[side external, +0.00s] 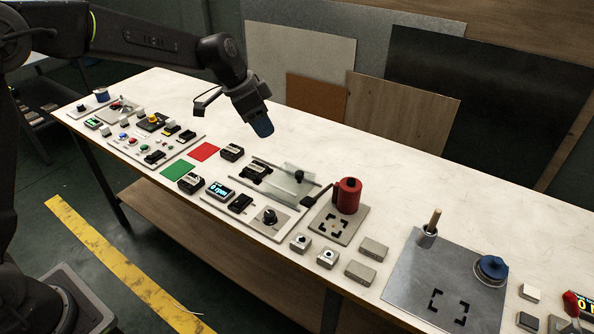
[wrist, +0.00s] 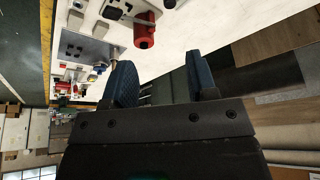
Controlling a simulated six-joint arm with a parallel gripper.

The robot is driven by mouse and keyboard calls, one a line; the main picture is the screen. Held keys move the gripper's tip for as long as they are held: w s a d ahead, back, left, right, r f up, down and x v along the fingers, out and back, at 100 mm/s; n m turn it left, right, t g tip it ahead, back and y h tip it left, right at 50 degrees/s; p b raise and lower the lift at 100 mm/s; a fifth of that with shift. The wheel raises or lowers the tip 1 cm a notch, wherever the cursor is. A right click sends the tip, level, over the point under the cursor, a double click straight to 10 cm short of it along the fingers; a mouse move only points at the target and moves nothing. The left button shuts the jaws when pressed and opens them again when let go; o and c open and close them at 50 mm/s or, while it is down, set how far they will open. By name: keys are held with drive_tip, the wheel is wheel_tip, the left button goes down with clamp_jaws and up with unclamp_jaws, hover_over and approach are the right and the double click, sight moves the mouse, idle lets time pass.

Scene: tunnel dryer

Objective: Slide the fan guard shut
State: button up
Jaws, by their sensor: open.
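The fan guard (side external: 288,181) is a clear sliding panel on two parallel rails in the middle of the bench, seen in the side external view. It sits toward the right end of the rails, with a small dark knob (side external: 299,175) on it. A dark unit (side external: 256,171) lies uncovered at the rails' left end. My gripper (side external: 263,128) is above the bench, behind and left of the guard, apart from it and empty. In the wrist view its two blue fingers (wrist: 163,80) stand apart. I cannot make out the guard clearly in that view.
A red cylinder (side external: 347,194) with a dark arm stands just right of the guard and also shows in the wrist view (wrist: 145,32). A control panel with a knob (side external: 269,217) lies in front. Boards (side external: 402,110) lean behind the bench. The bench's back strip is clear.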

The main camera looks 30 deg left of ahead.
drive_tip(key=m, duration=0.1)
approach(298, 173)
drive_tip(key=x, duration=0.9)
drive_tip(key=shift+w, duration=0.1)
drive_tip(key=shift+c, duration=0.3)
clamp_jaws()
